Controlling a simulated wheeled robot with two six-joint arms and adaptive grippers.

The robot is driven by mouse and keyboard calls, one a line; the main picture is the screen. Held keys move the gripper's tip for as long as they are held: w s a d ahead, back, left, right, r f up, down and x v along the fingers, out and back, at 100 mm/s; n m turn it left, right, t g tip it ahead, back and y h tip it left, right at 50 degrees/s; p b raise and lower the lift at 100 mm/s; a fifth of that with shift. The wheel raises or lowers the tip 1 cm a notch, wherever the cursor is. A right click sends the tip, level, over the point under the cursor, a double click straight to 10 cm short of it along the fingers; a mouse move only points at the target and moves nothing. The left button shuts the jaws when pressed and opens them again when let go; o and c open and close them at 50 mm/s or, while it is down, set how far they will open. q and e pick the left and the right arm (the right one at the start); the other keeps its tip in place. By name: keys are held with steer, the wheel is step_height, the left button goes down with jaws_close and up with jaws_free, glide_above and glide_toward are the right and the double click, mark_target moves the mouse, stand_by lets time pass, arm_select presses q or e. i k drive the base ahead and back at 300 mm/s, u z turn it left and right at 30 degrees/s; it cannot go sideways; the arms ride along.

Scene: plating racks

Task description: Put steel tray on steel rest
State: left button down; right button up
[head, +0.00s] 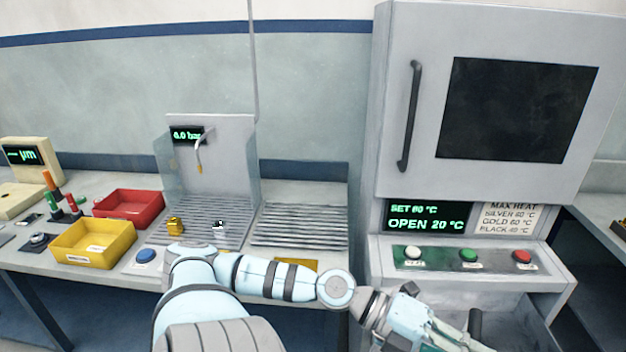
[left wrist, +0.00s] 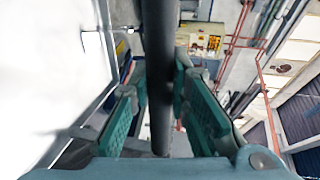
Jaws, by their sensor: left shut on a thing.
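My left gripper (head: 474,342) is at the bottom edge of the head view, in front of the oven. In the left wrist view its green fingers (left wrist: 162,110) are closed around a dark round bar (left wrist: 160,60). The bar's end (head: 475,322) also shows in the head view, beside a grey metal surface (head: 530,328) that may be the steel tray; its full shape is cut off. A slatted steel rest (head: 300,226) lies on the bench right of the wash station, with nothing on it. My right gripper is not in view.
A gold piece (head: 175,226) and a silver piece (head: 219,227) stand on the wash grid. Red (head: 128,207) and yellow (head: 93,243) bins are at left.

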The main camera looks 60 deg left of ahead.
mark_target(303, 221)
steer(key=k, duration=1.1)
steer(key=u, duration=1.2)
steer(key=i, duration=1.5)
steer(key=z, duration=0.45)
